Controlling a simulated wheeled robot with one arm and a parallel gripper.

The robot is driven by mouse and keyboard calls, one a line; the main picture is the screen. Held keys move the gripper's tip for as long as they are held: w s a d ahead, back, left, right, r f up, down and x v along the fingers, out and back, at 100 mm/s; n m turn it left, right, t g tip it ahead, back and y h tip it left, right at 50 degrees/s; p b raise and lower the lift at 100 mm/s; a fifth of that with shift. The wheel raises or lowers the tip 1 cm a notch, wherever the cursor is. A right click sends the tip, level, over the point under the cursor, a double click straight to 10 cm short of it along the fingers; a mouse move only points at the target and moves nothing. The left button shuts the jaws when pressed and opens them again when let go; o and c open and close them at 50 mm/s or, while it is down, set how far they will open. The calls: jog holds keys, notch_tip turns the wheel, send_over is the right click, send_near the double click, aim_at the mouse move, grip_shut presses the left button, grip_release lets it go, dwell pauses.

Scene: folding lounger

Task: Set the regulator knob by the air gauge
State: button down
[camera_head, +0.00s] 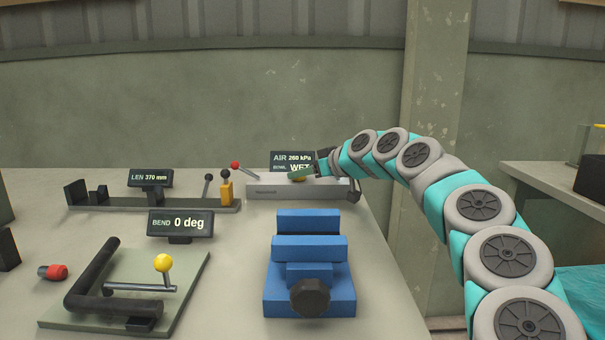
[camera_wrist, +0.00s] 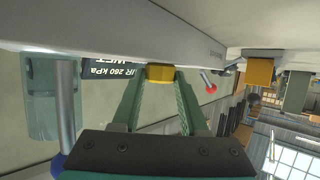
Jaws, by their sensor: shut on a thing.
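The air gauge (camera_head: 283,158) is a dark display behind a long pale grey unit (camera_head: 265,189) at the back of the bench. It reads AIR 260 kPa, with BOWL WET below; it also shows rotated in the wrist view (camera_wrist: 112,72). The yellow regulator knob (camera_wrist: 160,73) is on the unit, between my gripper's green fingertips. My gripper (camera_head: 303,174) reaches in from the right and is shut on the knob. In the head view the fingers cover much of the knob.
A red-tipped lever (camera_head: 236,165) stands at the unit's left end. Left are a LEN 370 mm stop rail (camera_head: 150,203) and a BEND 0 deg bender (camera_head: 190,262). A blue vice (camera_head: 309,280) stands in front. A metal rod (camera_wrist: 66,110) is close beside my fingers.

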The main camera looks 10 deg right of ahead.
jog(key=shift+r, duration=0.1)
jog(key=shift+c, duration=2.2)
grip_release()
jog(key=shift+b+v, duration=0.75)
jog(key=shift+v, duration=3.15)
